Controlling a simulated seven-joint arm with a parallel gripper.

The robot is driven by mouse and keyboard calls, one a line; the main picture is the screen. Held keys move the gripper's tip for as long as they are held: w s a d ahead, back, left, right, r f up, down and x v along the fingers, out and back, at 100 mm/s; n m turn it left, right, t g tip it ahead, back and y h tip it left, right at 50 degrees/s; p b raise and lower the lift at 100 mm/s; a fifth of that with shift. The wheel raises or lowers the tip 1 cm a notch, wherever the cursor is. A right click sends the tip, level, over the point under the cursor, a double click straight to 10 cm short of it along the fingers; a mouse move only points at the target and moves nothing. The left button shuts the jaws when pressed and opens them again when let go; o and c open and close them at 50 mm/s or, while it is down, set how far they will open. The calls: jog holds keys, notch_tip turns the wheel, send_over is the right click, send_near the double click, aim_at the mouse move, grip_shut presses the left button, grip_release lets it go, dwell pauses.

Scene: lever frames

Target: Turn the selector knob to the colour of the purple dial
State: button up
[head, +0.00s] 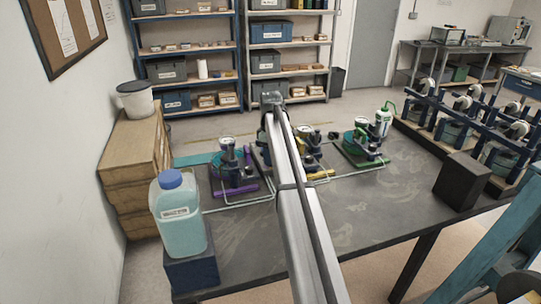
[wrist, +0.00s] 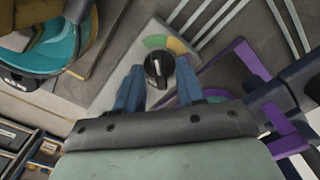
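The black selector knob (wrist: 159,70) sits on a pale plate with green, yellow and purple sectors along its upper edge. Its small white mark appears to point up toward the green sector (wrist: 155,42); the mark is tiny. My gripper (wrist: 160,66) is open, one blue finger on each side of the knob with small gaps; contact cannot be told. In the head view my arm hides the knob and gripper. A round white dial (head: 227,142) stands on the purple-based unit (head: 236,190). Other dials stand on the yellow-marked unit (head: 303,131) and the green-marked unit (head: 361,123).
The dark table (head: 365,205) has bare room at the front. A blue-capped jug (head: 180,220) stands on a block at the left front corner. A black box (head: 462,181) stands at the right. Pipes (wrist: 230,20) and a purple bracket (wrist: 235,65) lie close to the knob plate.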

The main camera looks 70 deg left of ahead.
grip_shut()
dwell(0.5)
jog(key=m, duration=1.9)
jog(key=shift+m, duration=0.3)
dwell(0.5)
grip_release()
